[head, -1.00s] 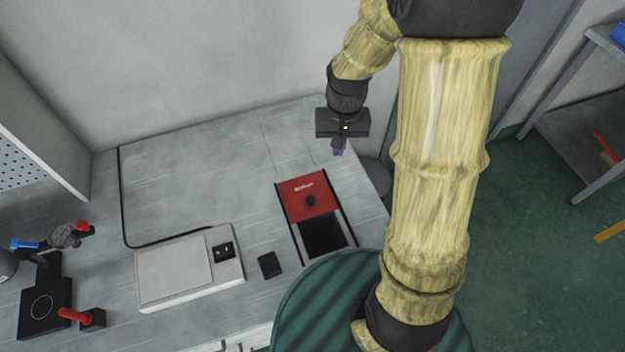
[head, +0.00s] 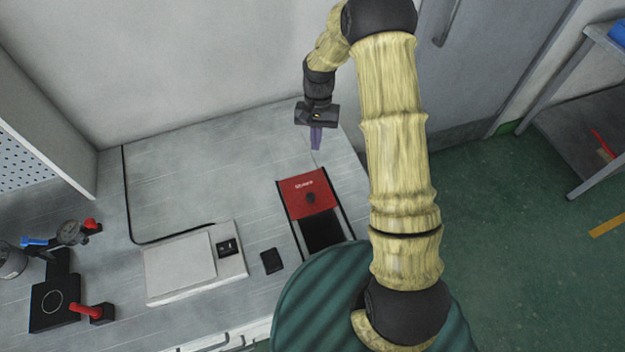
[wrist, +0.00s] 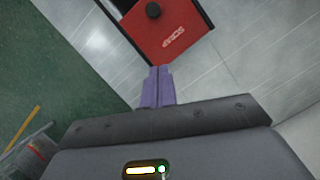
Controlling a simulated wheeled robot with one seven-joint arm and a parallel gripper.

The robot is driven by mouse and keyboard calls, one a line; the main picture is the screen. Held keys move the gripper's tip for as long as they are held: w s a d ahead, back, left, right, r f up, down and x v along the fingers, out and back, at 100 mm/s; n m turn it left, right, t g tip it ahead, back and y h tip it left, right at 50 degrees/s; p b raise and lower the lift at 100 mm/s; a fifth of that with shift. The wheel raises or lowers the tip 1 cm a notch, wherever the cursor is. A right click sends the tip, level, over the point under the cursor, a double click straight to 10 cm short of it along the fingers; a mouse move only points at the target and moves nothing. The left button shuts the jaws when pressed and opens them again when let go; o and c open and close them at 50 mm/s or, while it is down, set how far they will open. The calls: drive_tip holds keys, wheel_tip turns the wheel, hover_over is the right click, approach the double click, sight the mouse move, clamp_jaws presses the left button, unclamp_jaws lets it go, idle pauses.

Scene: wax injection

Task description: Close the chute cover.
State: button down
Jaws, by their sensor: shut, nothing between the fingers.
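The near part of the chute shows as a dark opening (head: 322,230).
A pale box with a switch panel (head: 190,268) lies left of the chute, with a small black block (head: 271,261) between them. A black stand with red-handled parts (head: 58,298) is at the far left. The bench (head: 200,175) behind the pale box is mostly clear.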

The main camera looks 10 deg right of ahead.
drive_tip(key=p, duration=0.3)
approach(312, 191)
drive_tip(key=f, duration=0.3)
drive_tip(key=shift+w+d+f, duration=0.1)
drive_tip(key=shift+w, duration=0.15)
drive_tip(key=s, duration=0.1)
drive_tip(key=s+p, duration=0.1)
drive_tip(key=shift+s+a+f+p, duration=0.1)
drive_tip(key=shift+s+a+p, duration=0.15)
drive_tip(key=shift+a+p, duration=0.1)
drive_tip(key=shift+s+a+f, duration=0.15)
drive_tip(key=shift+s+f, duration=0.1)
drive_tip(key=shift+s, duration=0.2)
